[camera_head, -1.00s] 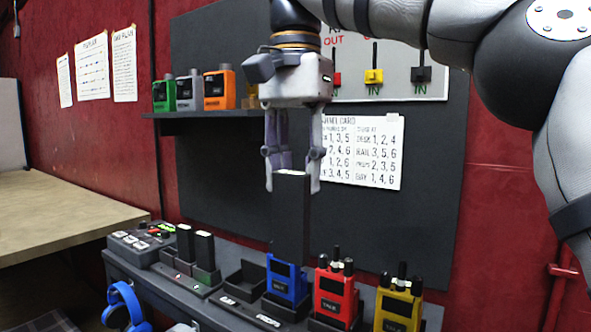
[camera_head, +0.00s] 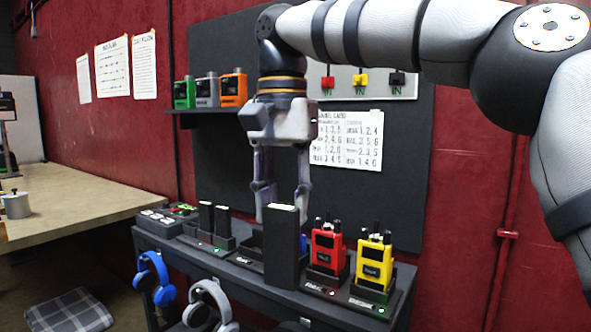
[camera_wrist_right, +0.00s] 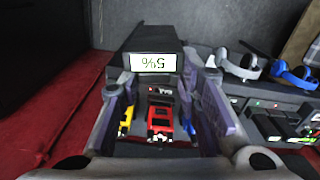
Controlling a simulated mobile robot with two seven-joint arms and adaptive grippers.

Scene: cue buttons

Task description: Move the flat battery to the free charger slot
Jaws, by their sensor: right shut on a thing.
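My right gripper (camera_head: 281,206) is shut on a tall black battery (camera_head: 283,250). It holds the battery upright in front of the charger shelf. In the right wrist view the battery's lit display (camera_wrist_right: 153,62) reads 5%, upside down, with the gripper fingers (camera_wrist_right: 158,108) on either side. The charger (camera_head: 207,243) stands left of the battery with two black batteries (camera_head: 206,216) (camera_head: 222,221) upright in it. An empty dark slot (camera_head: 250,242) shows to their right, partly hidden by the held battery. My left gripper is not in view.
A red radio (camera_head: 327,249) and a yellow radio (camera_head: 373,262) stand right of the battery; a blue radio (camera_head: 303,244) is mostly hidden behind it. A button box (camera_head: 167,220) is at left. Headphones (camera_head: 152,278) hang below the shelf's front. Three radios (camera_head: 209,91) sit on the upper shelf.

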